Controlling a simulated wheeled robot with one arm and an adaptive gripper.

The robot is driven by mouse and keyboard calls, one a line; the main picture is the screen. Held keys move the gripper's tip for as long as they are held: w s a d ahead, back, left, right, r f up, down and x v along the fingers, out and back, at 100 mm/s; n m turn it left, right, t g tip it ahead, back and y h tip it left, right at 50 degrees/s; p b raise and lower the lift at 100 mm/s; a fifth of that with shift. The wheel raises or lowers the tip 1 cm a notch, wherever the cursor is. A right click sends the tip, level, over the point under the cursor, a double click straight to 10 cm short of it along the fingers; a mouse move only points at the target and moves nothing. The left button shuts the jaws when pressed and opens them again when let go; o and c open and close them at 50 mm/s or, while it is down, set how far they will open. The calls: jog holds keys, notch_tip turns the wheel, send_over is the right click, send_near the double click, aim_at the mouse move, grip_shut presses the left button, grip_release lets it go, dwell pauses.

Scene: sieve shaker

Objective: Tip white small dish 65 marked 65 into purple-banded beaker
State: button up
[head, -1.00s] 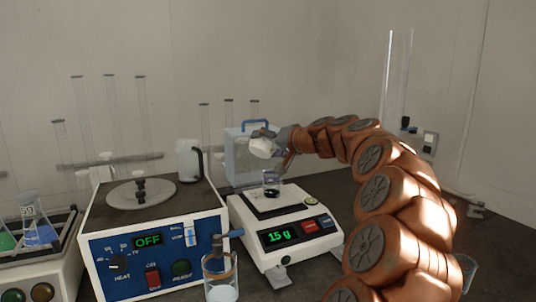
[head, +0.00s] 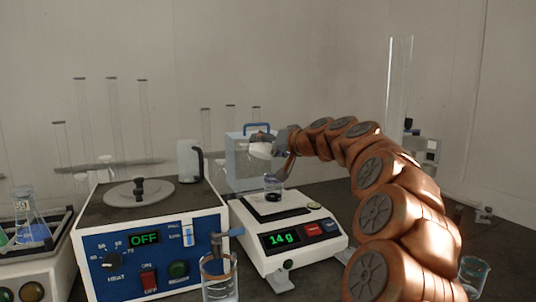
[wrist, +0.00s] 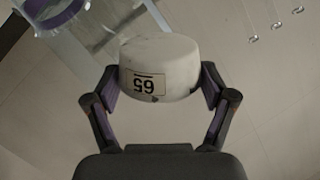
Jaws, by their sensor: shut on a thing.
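My gripper (wrist: 158,95) is shut on the white small dish (wrist: 160,65), one finger on each side. Its label reads 65 and appears upside down in the wrist view. In the head view the dish (head: 262,150) is held above a small glass beaker (head: 274,184) on the balance pan, apart from it. A purple-banded glass vessel (wrist: 62,14) shows at the top left of the wrist view, partly cut off; the band cannot be made out in the head view. The inside of the dish is hidden.
The balance (head: 290,250) reads 14 g. A blue hotplate (head: 150,255) reading OFF stands to its left. A glass beaker (head: 219,280) stands in front, another (head: 472,274) at right. A clear blue-handled box (head: 238,165) and tall cylinders stand behind.

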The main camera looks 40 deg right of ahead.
jog(key=shift+a+f+n+h+b, duration=0.25)
jog(key=shift+n+b, duration=0.45)
jog(key=shift+b, duration=1.25)
jog(key=shift+a+f+n+t+b, duration=0.1)
jog(key=shift+n+t+b, duration=0.25)
jog(key=shift+b, duration=0.85)
jog(key=shift+s+r+n+b, duration=0.1)
jog(key=shift+r+n+b, duration=0.15)
jog(key=shift+r+b, duration=0.1)
jog(key=shift+a+f+n+h+b, duration=0.1)
jog(key=shift+f+n+h+b, duration=0.25)
jog(key=shift+b, duration=1.3)
jog(key=n+t+b, duration=0.1)
jog(key=n+b, duration=0.1)
jog(key=b, duration=0.3)
jog(key=shift+a+f, duration=0.1)
jog(key=shift+f, duration=0.05)
jog(key=shift+n+b, duration=0.25)
jog(key=shift+b, duration=0.15)
jog(key=shift+r, duration=0.25)
